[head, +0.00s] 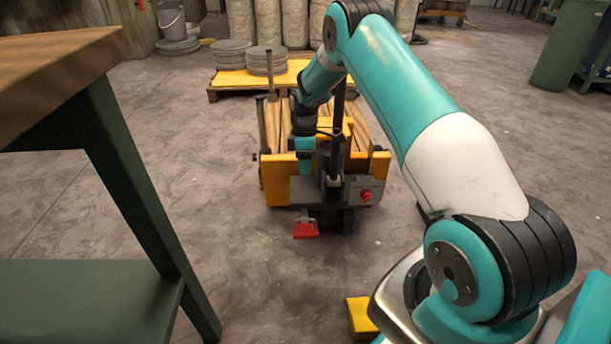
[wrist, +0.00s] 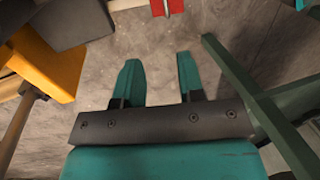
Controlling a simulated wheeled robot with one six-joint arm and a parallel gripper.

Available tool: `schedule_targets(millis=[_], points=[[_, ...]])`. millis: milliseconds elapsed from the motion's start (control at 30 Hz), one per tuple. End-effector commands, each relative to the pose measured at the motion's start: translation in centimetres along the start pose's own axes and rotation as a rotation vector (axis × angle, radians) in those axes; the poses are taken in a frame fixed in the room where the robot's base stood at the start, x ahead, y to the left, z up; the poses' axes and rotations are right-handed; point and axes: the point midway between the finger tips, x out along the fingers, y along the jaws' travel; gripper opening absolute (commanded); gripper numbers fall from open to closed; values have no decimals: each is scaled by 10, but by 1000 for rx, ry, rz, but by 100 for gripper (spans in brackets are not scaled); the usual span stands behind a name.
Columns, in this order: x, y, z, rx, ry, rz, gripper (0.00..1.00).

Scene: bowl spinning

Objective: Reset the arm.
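My teal and white arm reaches up from the lower right of the head view, bends at the top and hangs down in the middle. My gripper (wrist: 158,75) shows in the wrist view with its two teal fingers well apart. Only bare grey floor shows between them, so it is open and empty. In the head view the arm's end hangs in line with a yellow and grey cart (head: 279,183). The fingertips are not clear there, and I cannot tell whether anything touches the cart.
A wooden-topped table (head: 60,75) with green legs stands close on the left. A red pedal-like part (head: 305,230) sits low on the cart. Stacked grey discs (head: 232,53) rest on a yellow-topped pallet behind. A green bin (head: 568,45) stands far right.

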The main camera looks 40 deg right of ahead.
Motion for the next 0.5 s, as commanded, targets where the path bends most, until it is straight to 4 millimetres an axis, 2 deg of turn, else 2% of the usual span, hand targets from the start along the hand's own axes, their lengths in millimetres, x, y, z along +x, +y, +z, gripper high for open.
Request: schedule_targets(millis=[133, 500], points=[[-8, 0, 0, 0, 0, -1, 36], [-8, 0, 0, 0, 0, -1, 36]])
